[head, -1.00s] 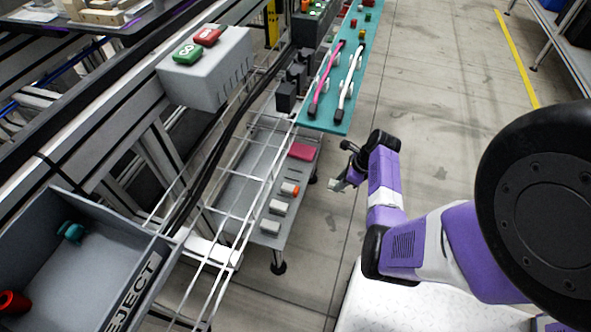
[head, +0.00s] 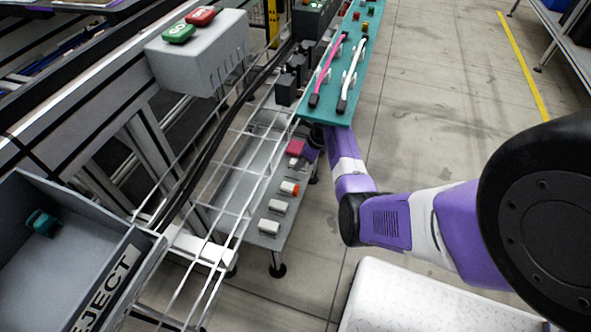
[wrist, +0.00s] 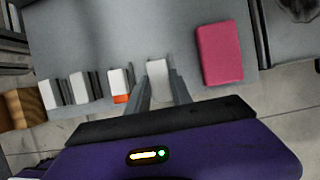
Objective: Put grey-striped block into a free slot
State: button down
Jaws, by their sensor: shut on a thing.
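My gripper (wrist: 161,88) is shut on a pale block (wrist: 158,72), seen between its fingers in the wrist view. I take this to be the grey-striped block, though its stripe is not clear. The block is over the grey slotted board, close to its surface; I cannot tell whether it is seated in a slot. In the wrist view a row of white blocks (wrist: 80,87) stands to the left, the nearest one with an orange end (wrist: 119,92). A pink block (wrist: 219,53) lies to the right. In the head view the grey board (head: 250,218) is low beside the frame, and my fingertips are hidden.
The teal shelf (head: 325,111) with pink and white cables overhangs my forearm. White wire rails (head: 215,168) run along the board's left side. The reject bin (head: 75,270) is at lower left. Open floor (head: 425,120) lies to the right.

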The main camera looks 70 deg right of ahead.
jog(key=shift+w, duration=0.5)
jog(key=b+x, duration=0.2)
jog(key=x, duration=0.1)
jog(key=shift+s+b, duration=0.15)
jog(key=shift+b, duration=0.2)
jog(key=shift+f, duration=0.35)
jog(key=shift+f, duration=0.15)
jog(key=c, duration=1.1)
grip_release()
jog(key=shift+c, duration=0.2)
